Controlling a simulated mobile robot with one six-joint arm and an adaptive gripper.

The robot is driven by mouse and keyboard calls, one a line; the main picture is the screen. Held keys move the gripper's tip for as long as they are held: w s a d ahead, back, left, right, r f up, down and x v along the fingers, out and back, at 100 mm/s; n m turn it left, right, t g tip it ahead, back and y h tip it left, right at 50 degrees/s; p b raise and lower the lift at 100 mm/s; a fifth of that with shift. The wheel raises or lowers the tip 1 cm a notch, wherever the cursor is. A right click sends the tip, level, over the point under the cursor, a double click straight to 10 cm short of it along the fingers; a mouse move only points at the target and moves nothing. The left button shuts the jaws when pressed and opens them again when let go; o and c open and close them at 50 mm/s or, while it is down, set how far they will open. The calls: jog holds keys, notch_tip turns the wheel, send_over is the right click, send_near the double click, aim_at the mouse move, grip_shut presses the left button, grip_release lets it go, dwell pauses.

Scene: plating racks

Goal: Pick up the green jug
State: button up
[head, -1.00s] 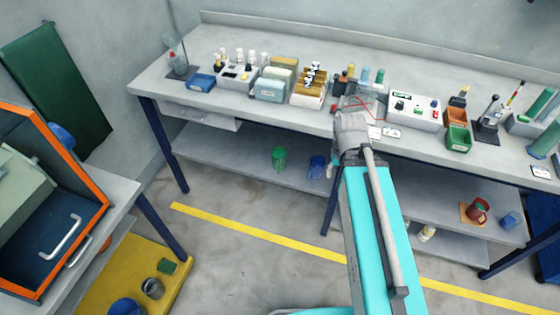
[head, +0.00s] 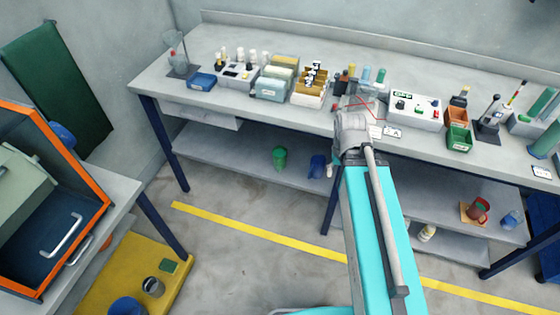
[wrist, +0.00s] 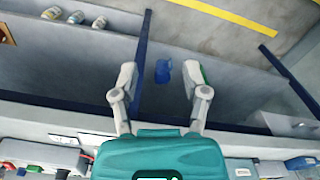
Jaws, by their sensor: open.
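The green jug (head: 279,158) stands on the lower shelf under the long bench in the head view, left of a blue jug (head: 317,167). In the wrist view a strip of the green jug (wrist: 204,76) shows beside the right finger, which hides part of it. My gripper (wrist: 160,70) is open in the wrist view, with nothing held. The blue jug (wrist: 163,71) appears between the fingers there, farther off and apart from them. My gripper's fingers are not visible in the head view.
The bench top (head: 215,105) overhangs the lower shelf (head: 225,171). A blue table leg (wrist: 143,60) stands near the left finger in the wrist view. A red jug (head: 478,209) is on the shelf at right. The bench top carries several racks and boxes.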

dwell(0.4)
jog(key=c, duration=0.3)
jog(key=shift+c, duration=0.2)
jog(key=shift+d, duration=0.1)
